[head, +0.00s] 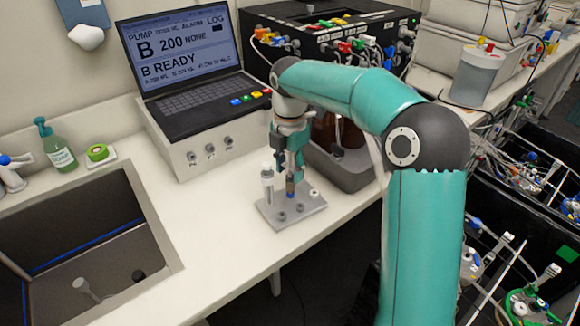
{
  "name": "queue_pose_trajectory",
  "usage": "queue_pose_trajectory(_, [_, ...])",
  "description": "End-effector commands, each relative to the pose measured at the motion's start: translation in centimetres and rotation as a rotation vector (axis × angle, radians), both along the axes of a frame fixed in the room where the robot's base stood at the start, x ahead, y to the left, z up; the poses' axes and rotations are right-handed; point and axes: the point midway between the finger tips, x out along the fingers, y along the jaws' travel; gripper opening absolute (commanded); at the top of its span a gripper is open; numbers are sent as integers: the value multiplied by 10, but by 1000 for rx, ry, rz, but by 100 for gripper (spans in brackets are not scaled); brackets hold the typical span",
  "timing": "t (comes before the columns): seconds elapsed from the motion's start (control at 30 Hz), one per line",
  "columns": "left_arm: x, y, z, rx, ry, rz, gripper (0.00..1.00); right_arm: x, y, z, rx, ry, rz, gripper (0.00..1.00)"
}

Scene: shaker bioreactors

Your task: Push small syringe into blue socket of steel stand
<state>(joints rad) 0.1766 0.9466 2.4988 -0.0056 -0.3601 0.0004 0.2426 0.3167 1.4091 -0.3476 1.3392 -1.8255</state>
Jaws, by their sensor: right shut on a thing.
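The steel stand (310,204) is a small grey plate with several round sockets, lying on the white bench. A white syringe (267,181) stands upright at its left side. My right gripper (291,172) points down over the middle of the stand. It is shut on a slim thing that I take for the small syringe; the fingers hide most of it. A bluish and brownish bit (290,189) shows below the fingertips, close above the plate. I cannot tell whether it is seated in a socket. The blue socket is not clearly visible. My left gripper is out of view.
A laptop-topped pump unit (206,148) stands behind left, and a grey unit with a brown vessel (345,172) close behind right. The bench front edge is near the stand.

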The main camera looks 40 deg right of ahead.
Motion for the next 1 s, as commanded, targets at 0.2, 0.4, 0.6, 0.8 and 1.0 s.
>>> queue_pose_trajectory(0.2, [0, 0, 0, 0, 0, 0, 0, 0, 0, 0, 0, 0, 0, 13])
queue_pose_trajectory(0.4, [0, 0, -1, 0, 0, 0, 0, 0, 0, -1, 0, 0, -1, 13])
queue_pose_trajectory(0.6, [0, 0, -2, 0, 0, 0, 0, 0, -1, -4, 0, 0, -1, 13])
queue_pose_trajectory(0.8, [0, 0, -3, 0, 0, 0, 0, 0, -1, -7, 0, 0, -1, 13])
queue_pose_trajectory(1.0, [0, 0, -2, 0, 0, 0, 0, -1, 0, -7, 0, 1, -1, 55])
